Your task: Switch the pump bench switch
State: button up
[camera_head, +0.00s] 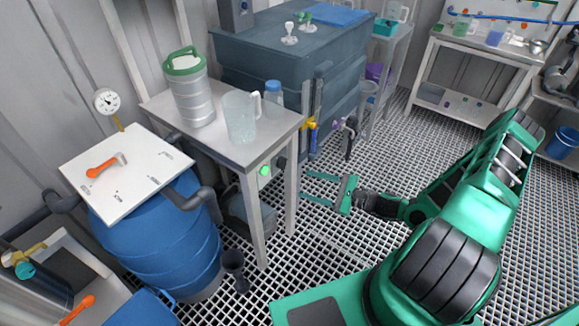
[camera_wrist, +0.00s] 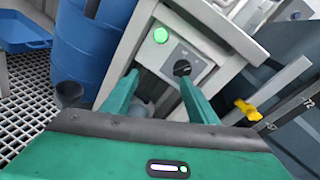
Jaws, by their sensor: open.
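The pump bench (camera_head: 225,148) is a small grey table with a switch panel on its side. The lamp also glows in the head view (camera_head: 264,170). My gripper (camera_head: 304,186) is open and empty, its fingers pointing left at the bench side. The exact gap is hard to tell.
A steel canister (camera_head: 188,95) and a clear jug (camera_head: 240,118) stand on the bench. A blue barrel (camera_head: 160,245) is at its left. A large grey-blue tank (camera_head: 290,60) with yellow valve (camera_head: 311,123) stands behind right.

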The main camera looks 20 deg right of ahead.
aim_at(283, 163)
jog(key=w+a+m+t+h, duration=0.1)
jog(key=w+a+m+t, duration=0.2)
jog(key=w, duration=0.8)
jog(key=shift+a+m+h, duration=0.3)
jog(key=shift+a+m, duration=0.2)
jog(key=shift+a, duration=0.3)
jog(key=shift+w, duration=0.1)
